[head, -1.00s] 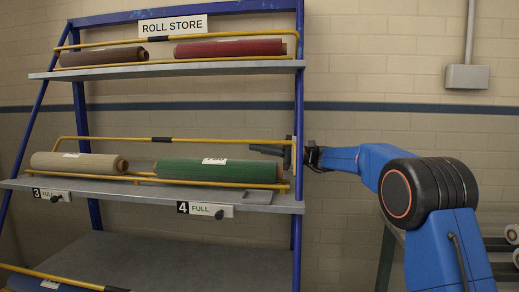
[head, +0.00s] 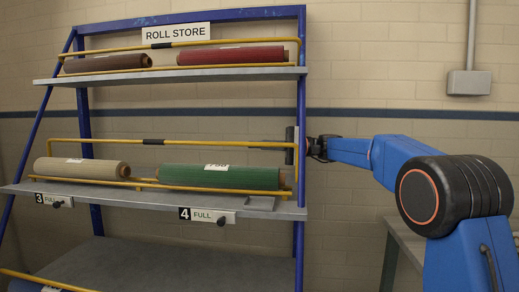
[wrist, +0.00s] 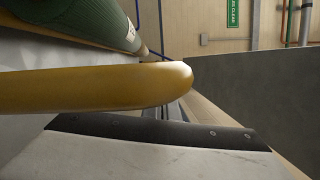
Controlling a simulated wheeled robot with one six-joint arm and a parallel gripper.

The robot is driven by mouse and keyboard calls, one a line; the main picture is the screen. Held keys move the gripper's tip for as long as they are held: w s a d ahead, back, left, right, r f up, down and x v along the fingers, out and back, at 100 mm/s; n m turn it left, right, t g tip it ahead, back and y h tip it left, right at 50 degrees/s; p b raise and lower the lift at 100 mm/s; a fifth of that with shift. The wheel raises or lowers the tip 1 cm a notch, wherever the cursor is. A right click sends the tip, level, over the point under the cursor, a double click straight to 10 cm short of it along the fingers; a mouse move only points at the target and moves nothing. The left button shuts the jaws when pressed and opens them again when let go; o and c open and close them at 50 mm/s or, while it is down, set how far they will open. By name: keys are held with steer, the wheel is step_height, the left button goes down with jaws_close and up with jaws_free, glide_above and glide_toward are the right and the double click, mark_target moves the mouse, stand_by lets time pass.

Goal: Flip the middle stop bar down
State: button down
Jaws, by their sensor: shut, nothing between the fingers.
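The middle stop bar (head: 110,141) is a yellow bar with a black band, raised above the rolls on the middle shelf (head: 105,203). A beige roll (head: 85,169) and a green roll (head: 205,175) lie behind it. My gripper (head: 268,146) is shut and empty at the right end of the shelf, by the blue post, about level with the bar's right end. Contact with the bar cannot be told. In the wrist view a yellow bar (wrist: 80,88) crosses close to the camera, with the green roll's end (wrist: 105,22) above it; the fingertips are not clear there.
The blue rack post (head: 301,110) stands right beside my gripper. The top shelf (head: 185,73) holds brown and red rolls behind another yellow bar. A lower shelf (head: 150,262) has a yellow bar at left. A table (head: 405,235) stands right of the rack.

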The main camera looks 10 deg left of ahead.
steer(key=s+n, duration=0.2)
steer(key=s+n+h, duration=0.1)
steer(key=s+n, duration=0.2)
steer(key=s+n+t, duration=0.1)
steer(key=s+n, duration=0.1)
steer(key=s, duration=0.1)
steer(key=shift+s+a+f+n+h, duration=0.15)
steer(key=shift+s+f+n+h, duration=0.05)
steer(key=shift+f+n+h, duration=0.2)
steer(key=shift+s+f, duration=0.4)
steer(key=shift+s, duration=0.15)
steer(key=shift+s+f, duration=0.1)
steer(key=shift+f, duration=0.05)
